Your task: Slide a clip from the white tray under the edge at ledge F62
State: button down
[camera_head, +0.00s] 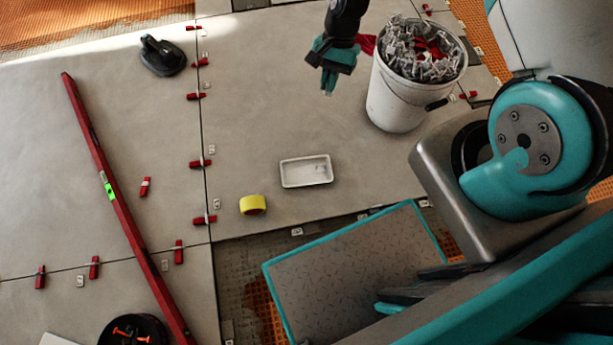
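The white tray (306,184) lies on the grey tiles near the middle of the view. Its floor looks pale, and I cannot make out a separate clip in it. My gripper (328,86) hangs above the tiles, up from the tray and just left of the white bucket. Its teal fingers point down. They are too small and dark to show whether they are open, or whether they hold anything. Small pale clips (297,231) stand along the lower tile edge beside the untiled strip. The marks on the ledges are too small to read, so I cannot tell which is F62.
A white bucket (392,99) is heaped with clips and some red pieces. A yellow tape roll (253,205) sits left of the tray. A long red level (113,194) crosses the left tiles. Red wedges (201,164) line the joints. A dark suction-cup tool (163,56) lies upper left.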

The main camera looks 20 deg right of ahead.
aim_at(303, 171)
jog(key=a+f+m+t+b, duration=0.2)
jog(key=f+m+b, duration=0.4)
jog(key=f+b, duration=0.6)
jog(key=w+a+f+m+t+y+b, duration=0.1)
jog(key=f+m+b, duration=0.4)
jog(key=f+b, duration=0.7)
jog(key=shift+a+f+m+t, duration=0.4)
jog(key=shift+a+f+t, duration=0.3)
jog(key=shift+a+f, duration=0.7)
jog(key=shift+d+f, duration=0.1)
jog(key=shift+d, duration=0.1)
notch_tip(303, 171, down, 20)
jog(key=b, duration=1.1)
jog(key=shift+b, duration=0.35)
jog(key=c, duration=1.3)
grip_release()
jog(key=shift+f, duration=0.1)
